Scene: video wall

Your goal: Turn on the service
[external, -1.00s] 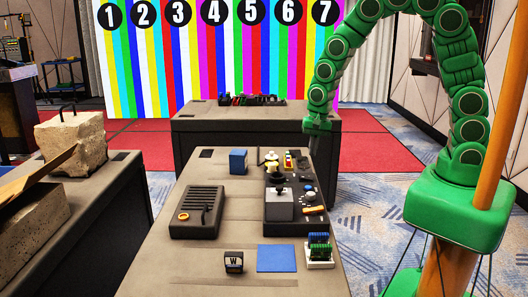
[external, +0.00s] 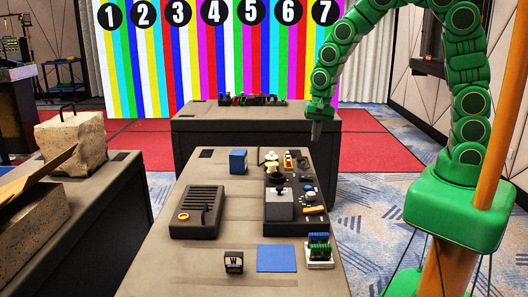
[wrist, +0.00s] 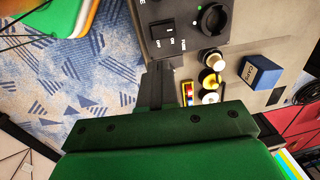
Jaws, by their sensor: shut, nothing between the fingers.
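A dark control panel (external: 290,212) lies on the right side of the near table. In the wrist view its corner shows a black rocker switch (wrist: 163,31) with small white lettering beside it, which seems to mark on and off. A round black knob (wrist: 213,19) sits beside the switch, with a small green light near it. No control is clearly labelled service. My gripper (external: 315,138) is shut and empty, held above the table's far right edge. In the wrist view my gripper (wrist: 157,68) points towards the panel edge near the switch; whether it touches is unclear.
A grey vented box (external: 196,213), a blue square (external: 276,258) and a small W block (external: 233,262) lie on the table. Patterned carpet to the right is open floor.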

